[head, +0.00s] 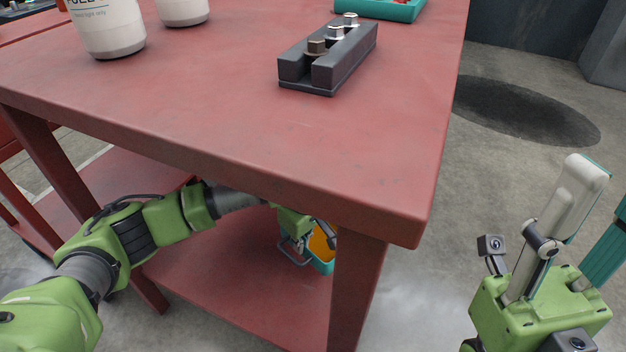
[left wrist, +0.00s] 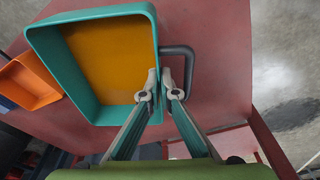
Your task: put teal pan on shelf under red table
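The teal pan (head: 322,266), with an orange-yellow inside, is under the red table (head: 200,100), partly hidden by a table leg. It is over the lower red shelf (head: 240,290); I cannot tell if its base touches it. The left wrist view shows the pan (left wrist: 95,108) with its grey handle (left wrist: 190,65) to the right. My left gripper (left wrist: 159,78) is nearly closed across the pan's rim by the handle, one finger on each side. It also shows in the head view (head: 300,236). My right gripper (head: 606,180) is open and empty, right of the table.
On the table top are a dark block with bolts (head: 330,58), white bottles (head: 108,30) and a teal tray (head: 380,10). An orange bin (left wrist: 32,82) is left of the pan. The table edge and front leg (head: 357,290) are close to my left arm. Floor at right is clear.

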